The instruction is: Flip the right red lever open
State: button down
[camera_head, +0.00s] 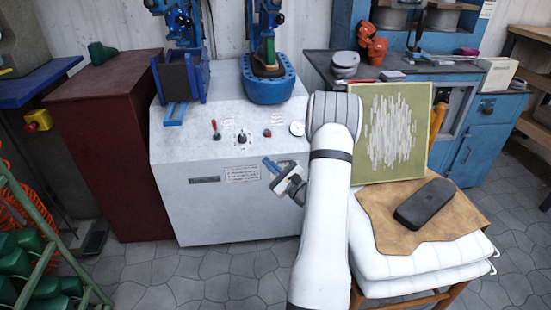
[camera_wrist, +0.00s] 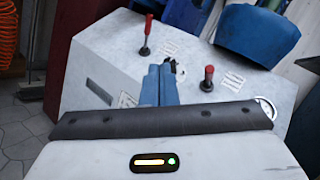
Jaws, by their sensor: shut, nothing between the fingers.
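The right red lever (camera_head: 267,133) is a short red-topped lever on the white machine's sloping top. In the wrist view this lever (camera_wrist: 208,76) stands just right of my fingers, with a dark lower part. A left red lever (camera_head: 215,127) stands farther left, and it shows upright on a dark stem in the wrist view (camera_wrist: 147,28). My gripper (camera_head: 268,162) has blue fingers and is in front of the panel, below the right lever in the picture. In the wrist view its fingers (camera_wrist: 160,76) are shut together and empty. I see no contact with the lever.
A black knob (camera_head: 242,138) sits between the levers. A round white gauge (camera_head: 297,128) is to the right. Blue presses (camera_head: 268,88) rise behind. A chair with white cushions (camera_head: 425,262) and a green board (camera_head: 412,170) stand right. A dark red cabinet (camera_head: 105,140) stands left.

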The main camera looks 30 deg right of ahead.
jog(key=s+d+f+m+h+b, duration=0.1)
jog(key=s+d+f+m+h, duration=0.1)
jog(key=d+f+m+h, duration=0.2)
jog(key=d+f+h, duration=0.2)
jog(key=d, duration=0.2)
jog(key=shift+s+f+t, duration=0.3)
jog(key=shift+s+t, duration=0.05)
jog(key=shift+t, duration=0.05)
jog(key=shift+w, duration=0.1)
jog(key=b, duration=0.3)
send_near(268, 134)
jog(key=w+d+f, duration=0.3)
jog(key=w+f, duration=0.1)
jog(key=w, duration=0.1)
jog(key=shift+w+a+r, duration=0.2)
jog(key=shift+w+r, duration=0.25)
jog(key=shift+r, duration=0.35)
jog(key=shift+w+a+r, duration=0.25)
jog(key=shift+w+r, duration=0.2)
jog(key=shift+r, duration=0.35)
